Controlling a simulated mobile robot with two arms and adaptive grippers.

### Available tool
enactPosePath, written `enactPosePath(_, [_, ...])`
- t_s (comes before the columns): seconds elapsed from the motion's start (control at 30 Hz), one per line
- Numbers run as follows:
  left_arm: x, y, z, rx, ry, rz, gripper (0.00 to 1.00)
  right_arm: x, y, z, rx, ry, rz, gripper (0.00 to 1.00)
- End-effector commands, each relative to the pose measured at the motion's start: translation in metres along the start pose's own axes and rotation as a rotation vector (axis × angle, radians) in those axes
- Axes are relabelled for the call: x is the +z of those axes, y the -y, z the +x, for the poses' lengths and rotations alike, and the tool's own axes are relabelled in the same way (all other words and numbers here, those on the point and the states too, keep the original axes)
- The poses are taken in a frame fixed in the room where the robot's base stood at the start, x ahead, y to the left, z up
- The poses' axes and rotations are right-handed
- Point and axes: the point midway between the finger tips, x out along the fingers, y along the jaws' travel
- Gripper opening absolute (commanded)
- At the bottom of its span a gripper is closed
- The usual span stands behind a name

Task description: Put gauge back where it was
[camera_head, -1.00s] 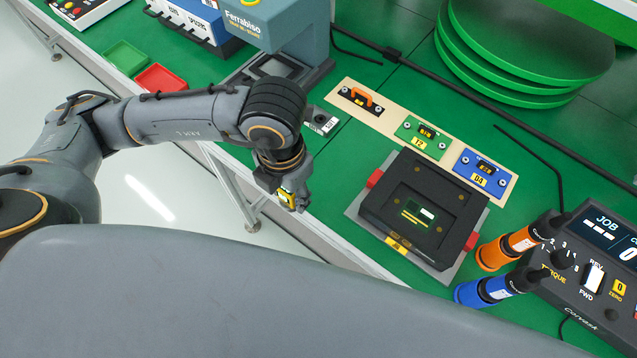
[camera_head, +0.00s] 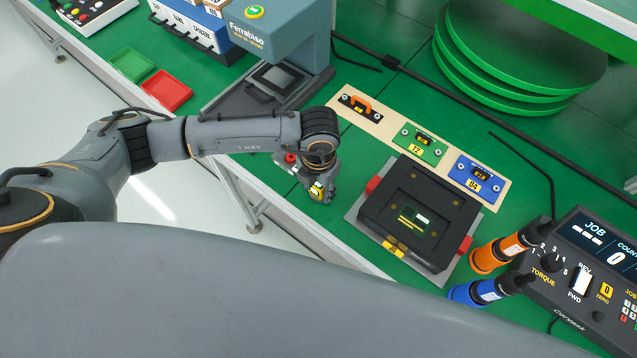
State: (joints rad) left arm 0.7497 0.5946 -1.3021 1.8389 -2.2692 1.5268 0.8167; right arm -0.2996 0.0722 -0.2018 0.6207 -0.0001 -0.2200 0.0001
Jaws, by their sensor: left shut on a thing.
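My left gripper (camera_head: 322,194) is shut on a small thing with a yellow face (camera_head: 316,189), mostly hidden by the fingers. I cannot tell if this is the gauge. The gripper is above the front part of the green bench, left of the black fixture (camera_head: 378,213). A beige board (camera_head: 345,94) behind it carries three plates: a black one with an orange handle (camera_head: 361,103), a green one marked 12 (camera_head: 420,146) and a blue one marked 04 (camera_head: 474,180). My right gripper is not in view.
A grey press (camera_head: 285,40) stands behind my left arm. Green (camera_head: 132,62) and red (camera_head: 166,90) trays are at left.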

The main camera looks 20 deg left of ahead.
Motion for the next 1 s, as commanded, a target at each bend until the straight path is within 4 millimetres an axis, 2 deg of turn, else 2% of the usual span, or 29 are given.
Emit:
enactPosePath(0.27, [0.001,0.0,0.004,-0.001,0.002,0.0,0.0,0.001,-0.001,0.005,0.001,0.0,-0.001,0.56])
enactPosePath(0.3, [0.001,0.0,0.003,0.0,0.002,0.0,0.45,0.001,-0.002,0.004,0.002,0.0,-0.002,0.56])
enactPosePath(0.4, [0.0,0.0,0.003,0.0,0.001,-0.001,0.64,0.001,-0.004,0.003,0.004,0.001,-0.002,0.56])
enactPosePath(0.67, [0.0,0.0,0.002,0.0,0.001,-0.001,0.64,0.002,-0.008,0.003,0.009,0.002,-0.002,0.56])
enactPosePath(0.83, [0.001,0.0,-0.005,-0.001,0.004,-0.001,0.64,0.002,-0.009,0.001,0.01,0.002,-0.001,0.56])
enactPosePath(1.0, [0.002,0.0,-0.035,-0.001,0.008,0.001,0.64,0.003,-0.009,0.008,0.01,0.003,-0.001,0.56])
